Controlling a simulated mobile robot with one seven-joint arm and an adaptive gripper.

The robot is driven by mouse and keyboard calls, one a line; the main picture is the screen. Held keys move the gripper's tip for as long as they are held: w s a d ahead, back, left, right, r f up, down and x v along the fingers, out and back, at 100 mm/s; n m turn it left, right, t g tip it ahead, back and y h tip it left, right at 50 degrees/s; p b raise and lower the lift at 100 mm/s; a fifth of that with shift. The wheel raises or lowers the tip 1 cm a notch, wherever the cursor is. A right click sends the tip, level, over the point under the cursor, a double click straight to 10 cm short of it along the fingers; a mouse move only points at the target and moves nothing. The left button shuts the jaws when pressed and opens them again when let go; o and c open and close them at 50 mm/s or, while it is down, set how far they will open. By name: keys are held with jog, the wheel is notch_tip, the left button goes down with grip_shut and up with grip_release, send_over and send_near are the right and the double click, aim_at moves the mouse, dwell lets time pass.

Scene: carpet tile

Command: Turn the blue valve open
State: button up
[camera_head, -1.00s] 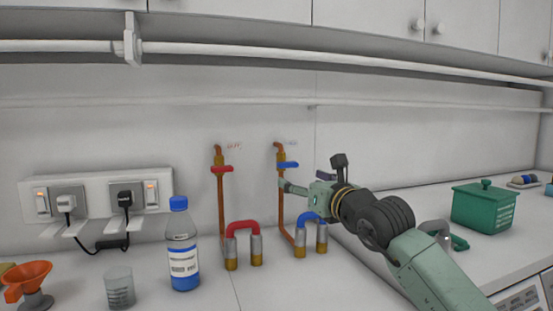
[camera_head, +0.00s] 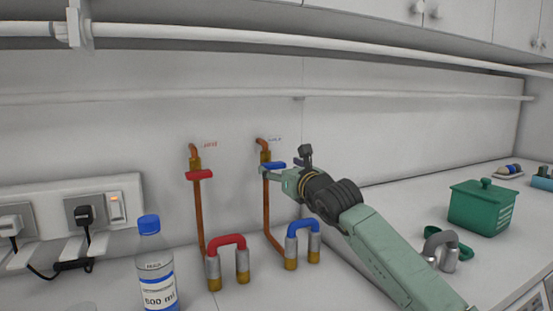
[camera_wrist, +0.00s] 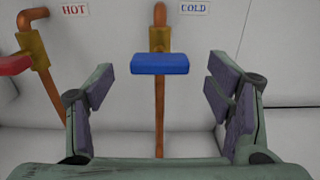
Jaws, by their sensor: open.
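The blue valve (camera_head: 275,165) is a flat blue handle on a brass fitting of the right copper pipe. In the wrist view the blue valve handle (camera_wrist: 160,63) lies crosswise over the pipe, under a COLD label (camera_wrist: 194,7). My gripper (camera_head: 270,172) is at the valve in the head view. In the wrist view my gripper (camera_wrist: 162,95) is open, with one finger on each side of the handle and a gap on both sides. I see no contact. The head view partly hides the handle behind the gripper.
A red valve (camera_head: 199,174) on a second copper pipe stands to the left, under a HOT label (camera_wrist: 75,10). Below are a red U-shaped pipe (camera_head: 227,240) and a blue one (camera_head: 302,227). A bottle (camera_head: 156,275) and a green box (camera_head: 482,207) stand on the counter.

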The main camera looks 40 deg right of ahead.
aim_at(277, 166)
jog(key=shift+p+x, duration=0.5)
jog(key=shift+x, duration=1)
jog(key=shift+c, duration=0.2)
jog(key=c, duration=1.1)
